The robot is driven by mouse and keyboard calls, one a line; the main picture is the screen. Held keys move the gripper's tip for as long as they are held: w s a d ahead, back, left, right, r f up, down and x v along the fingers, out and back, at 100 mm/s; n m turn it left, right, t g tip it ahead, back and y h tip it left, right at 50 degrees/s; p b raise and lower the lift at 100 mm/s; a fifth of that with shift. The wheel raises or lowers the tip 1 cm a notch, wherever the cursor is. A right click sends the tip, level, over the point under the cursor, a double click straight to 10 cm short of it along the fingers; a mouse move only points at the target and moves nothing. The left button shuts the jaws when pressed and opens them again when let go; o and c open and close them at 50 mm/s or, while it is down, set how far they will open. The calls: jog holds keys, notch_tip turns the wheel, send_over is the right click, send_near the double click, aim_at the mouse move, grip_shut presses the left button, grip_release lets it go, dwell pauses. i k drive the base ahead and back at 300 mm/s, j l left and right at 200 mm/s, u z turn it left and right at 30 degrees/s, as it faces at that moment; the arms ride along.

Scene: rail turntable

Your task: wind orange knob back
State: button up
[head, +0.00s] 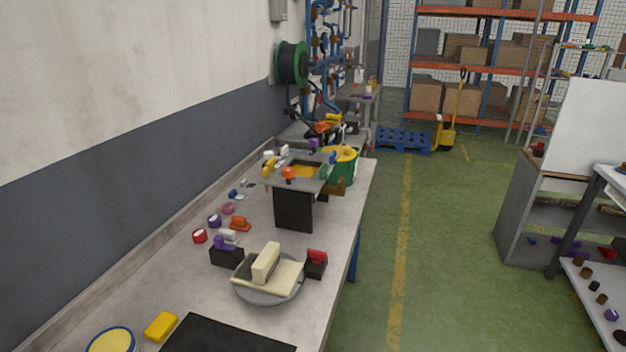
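An orange knob (289,172) with a round top stands at the near edge of a raised grey plate (314,184) on the workbench. A dark block (293,210) is below this edge of the plate. A yellow-orange patch (303,171) shows in the plate behind the knob. Fine markings on the knob are too small to read. My gripper is not in view, and nothing touches the knob.
The long workbench (337,262) runs along the left wall. A round grey dish (269,293) with cream blocks, a red-topped black block (316,264) and several tape rolls are in front of the plate. The green floor (450,240) to the right is clear.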

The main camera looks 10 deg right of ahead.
aim_at(288, 173)
jog(key=i+l+u, duration=0.15)
jog(key=u, duration=0.35)
jog(key=i+l+u, duration=0.2)
jog(key=u, duration=0.3)
jog(key=i+l+u, duration=0.1)
jog(key=l+u, duration=0.15)
jog(key=u, duration=0.25)
jog(key=l+u, duration=0.25)
jog(key=u, duration=0.25)
jog(key=l+u, duration=0.35)
jog(key=u, duration=0.15)
jog(key=l+u, duration=0.3)
jog(key=u, duration=0.2)
jog(key=k+l+u, duration=0.1)
jog(key=l+u, duration=0.2)
jog(key=u, duration=0.2)
